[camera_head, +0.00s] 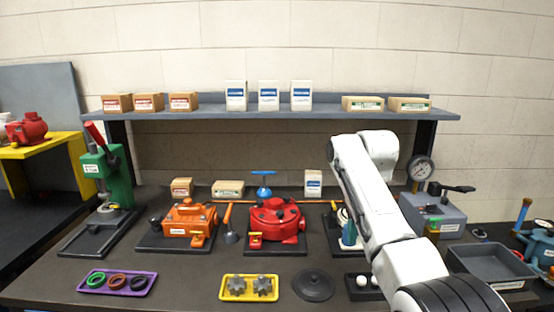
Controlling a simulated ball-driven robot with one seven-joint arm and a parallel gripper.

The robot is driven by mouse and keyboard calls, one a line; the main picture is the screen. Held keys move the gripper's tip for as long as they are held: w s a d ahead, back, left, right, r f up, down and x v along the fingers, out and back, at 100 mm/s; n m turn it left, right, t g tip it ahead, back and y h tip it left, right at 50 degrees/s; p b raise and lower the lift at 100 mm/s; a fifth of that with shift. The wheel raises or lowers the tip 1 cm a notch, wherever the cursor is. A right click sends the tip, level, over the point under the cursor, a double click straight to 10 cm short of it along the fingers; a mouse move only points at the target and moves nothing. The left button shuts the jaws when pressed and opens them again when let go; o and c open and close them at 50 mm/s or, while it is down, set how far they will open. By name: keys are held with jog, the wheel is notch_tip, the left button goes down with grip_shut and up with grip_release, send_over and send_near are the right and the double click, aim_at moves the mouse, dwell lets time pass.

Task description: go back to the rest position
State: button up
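My white arm rises from the lower right of the head view, bends at a high elbow in front of the shelf, and covers part of the bench right of centre. An orange motor (188,219) and a red round motor (274,218) with tags stand on black plates on the bench. A third black plate (330,243) lies right of the red motor, and my arm partly hides what stands there.
A grey shelf (230,114) with several boxes spans the back. A green press (107,183) stands left, a gauge unit (433,213) right. In front lie a purple tray (117,292) of rings, a yellow tray (249,297) of gears, a black lid (313,285) and a grey bin (490,266).

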jog(key=s+d+f, duration=0.1)
jog(key=s+f, duration=0.9)
jog(key=f, duration=0.3)
jog(key=s+d+f, duration=0.2)
jog(key=s+f, duration=0.7)
jog(key=f, duration=0.5)
jog(key=s+d, duration=0.2)
jog(key=s, duration=1.3)
jog(key=s+d+f+t, duration=0.1)
jog(key=s+d, duration=0.1)
jog(key=s, duration=1.3)
jog(key=shift+f, duration=0.15)
